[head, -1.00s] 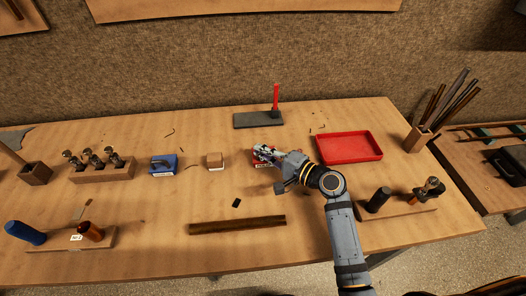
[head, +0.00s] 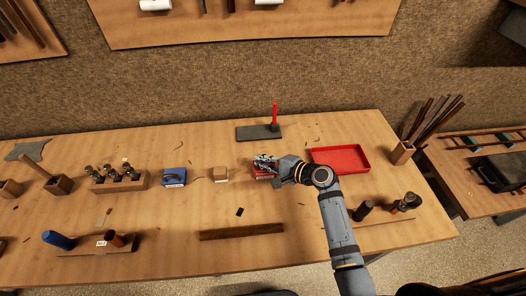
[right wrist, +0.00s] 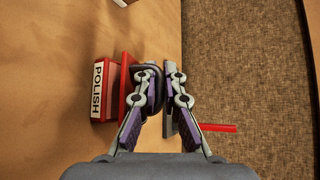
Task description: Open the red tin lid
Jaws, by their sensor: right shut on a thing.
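The red tin (head: 262,174) stands on the workbench left of the red tray. The right wrist view shows its red body (right wrist: 103,92) with a white POLISH label. Its red lid (right wrist: 123,85) looks slightly tilted against the body; I cannot tell how wide any gap is. My right gripper (head: 264,160) is over the tin and hides much of its top. In the right wrist view my right gripper (right wrist: 162,88) is shut on the lid's dark handle (right wrist: 154,76). My left gripper is out of view.
A red tray (head: 341,158) lies right of the tin. A dark slab (head: 250,133) with an upright red rod (head: 275,114) is behind.

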